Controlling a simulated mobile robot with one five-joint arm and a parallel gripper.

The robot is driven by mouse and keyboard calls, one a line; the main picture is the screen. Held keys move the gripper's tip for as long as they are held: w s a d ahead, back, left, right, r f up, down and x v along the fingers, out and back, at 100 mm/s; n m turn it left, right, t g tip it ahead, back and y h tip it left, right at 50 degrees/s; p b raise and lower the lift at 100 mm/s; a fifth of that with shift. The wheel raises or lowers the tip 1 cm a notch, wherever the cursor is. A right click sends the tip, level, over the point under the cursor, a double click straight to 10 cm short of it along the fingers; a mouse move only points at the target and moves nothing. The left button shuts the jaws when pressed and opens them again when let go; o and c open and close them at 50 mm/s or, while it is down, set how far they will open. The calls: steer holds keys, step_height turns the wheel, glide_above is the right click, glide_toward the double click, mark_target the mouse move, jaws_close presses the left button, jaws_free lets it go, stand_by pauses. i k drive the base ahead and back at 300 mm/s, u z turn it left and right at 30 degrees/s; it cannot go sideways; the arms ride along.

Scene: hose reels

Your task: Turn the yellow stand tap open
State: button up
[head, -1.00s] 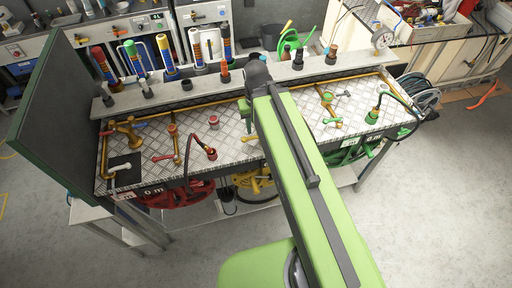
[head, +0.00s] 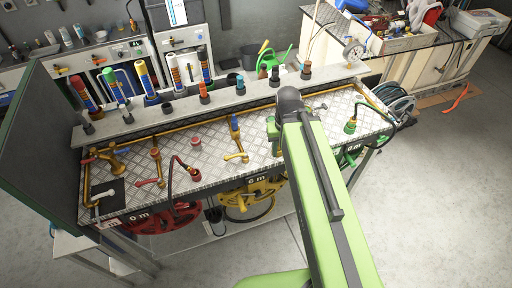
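The yellow stand tap (head: 236,157) stands on the middle of the tread-plate bench top in the head view. Its yellow lever lies roughly sideways, across the line of the short brass pipe behind it. A blue fitting (head: 234,122) sits at the back end of that pipe. My gripper (head: 272,128) is to the right of the yellow tap, apart from it in the picture. My green arm and its dark wrist cover most of it. The fingers are hidden, so open or shut does not show.
A red-lever tap (head: 149,182) and a red-ended hose (head: 190,172) are on the left. The yellow hose reel (head: 252,195) hangs below the bench front. A grey shelf (head: 150,118) with several upright coloured tubes runs behind. A dark panel (head: 45,150) closes the left end.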

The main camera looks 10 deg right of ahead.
mark_target(226, 158)
steer(key=z, duration=0.6)
steer(key=k, duration=0.8)
steer(key=u, duration=1.7)
steer(key=i, duration=1)
steer(key=u, duration=0.1)
